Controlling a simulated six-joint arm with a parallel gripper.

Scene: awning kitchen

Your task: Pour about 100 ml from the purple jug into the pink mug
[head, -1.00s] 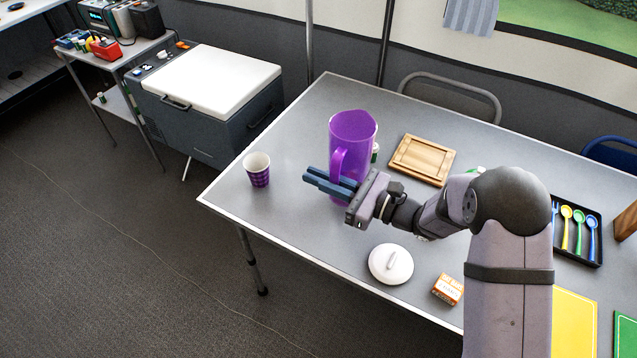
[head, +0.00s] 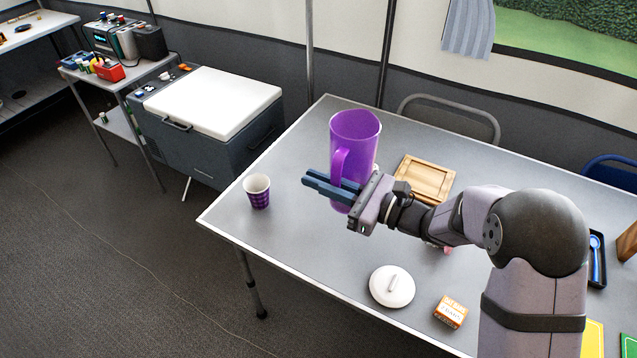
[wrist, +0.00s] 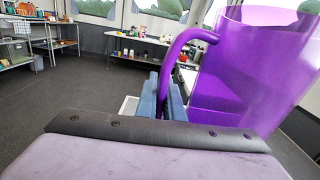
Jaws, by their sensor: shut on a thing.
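The purple jug (head: 362,135) is upright and appears held above the grey table. My gripper (head: 332,185) is shut on its handle (head: 339,168), on the jug's near side. In the wrist view the jug (wrist: 245,70) fills the right, with its handle (wrist: 175,60) between my blue fingers (wrist: 162,100). A darker band low in the jug may be liquid; I cannot tell the level. No whole pink mug shows. A small pink patch (head: 447,250) shows below my arm, mostly hidden; I cannot tell whether it is the mug.
A purple-checked cup (head: 257,192) stands near the table's left corner. A white lid (head: 392,287) and an orange-white box (head: 450,312) lie near the front edge. A wooden board (head: 424,180) lies behind my arm. The table (head: 300,240) is clear between cup and lid.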

